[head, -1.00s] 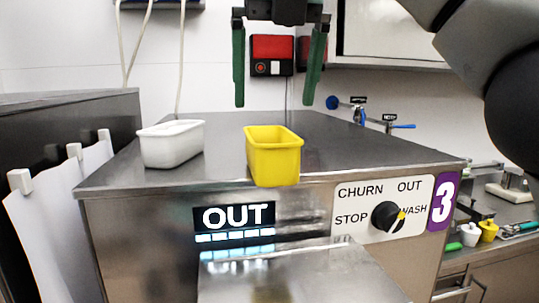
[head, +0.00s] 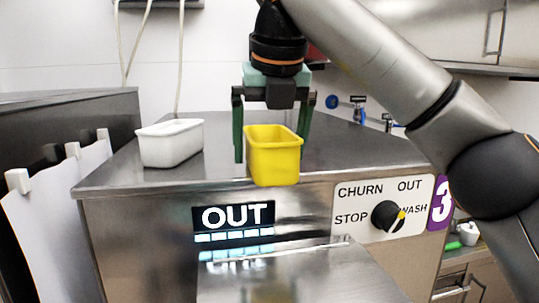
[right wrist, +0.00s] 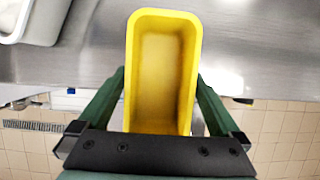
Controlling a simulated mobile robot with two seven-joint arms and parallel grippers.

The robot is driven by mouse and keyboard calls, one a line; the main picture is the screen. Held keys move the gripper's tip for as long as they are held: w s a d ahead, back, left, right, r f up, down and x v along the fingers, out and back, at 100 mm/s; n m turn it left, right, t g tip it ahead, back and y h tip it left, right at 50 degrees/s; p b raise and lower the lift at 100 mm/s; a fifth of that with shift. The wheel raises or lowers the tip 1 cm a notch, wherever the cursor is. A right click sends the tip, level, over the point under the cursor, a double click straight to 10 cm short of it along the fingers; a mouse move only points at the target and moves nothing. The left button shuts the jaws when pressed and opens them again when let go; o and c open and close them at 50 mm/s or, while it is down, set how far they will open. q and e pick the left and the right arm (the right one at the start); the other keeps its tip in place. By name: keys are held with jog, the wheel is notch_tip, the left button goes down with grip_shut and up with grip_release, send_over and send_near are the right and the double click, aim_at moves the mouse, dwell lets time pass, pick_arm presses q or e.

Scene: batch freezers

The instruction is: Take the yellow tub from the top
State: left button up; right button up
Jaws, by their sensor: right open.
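The yellow tub (head: 273,162) stands upright at the front edge of the steel machine top in the head view, and it is empty in the right wrist view (right wrist: 160,75). My right gripper (head: 272,150) points down over it, green fingers spread. One finger is left of the tub and the other at its right, partly behind it. In the right wrist view my right gripper (right wrist: 160,95) has a finger on each side of the tub, with the left finger very near its wall. I cannot tell whether either finger touches it. My left gripper is not in view.
A white tub (head: 170,145) stands to the left on the same machine top (head: 215,168). The front panel has an OUT display (head: 234,218) and a dial (head: 387,216). A steel ledge (head: 300,275) juts out below. Blue-handled taps (head: 333,102) are behind at right.

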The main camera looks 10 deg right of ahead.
jog(key=shift+w+f, duration=0.1)
jog(key=shift+f, duration=0.2)
jog(key=c, duration=1.1)
jog(key=shift+r, duration=0.2)
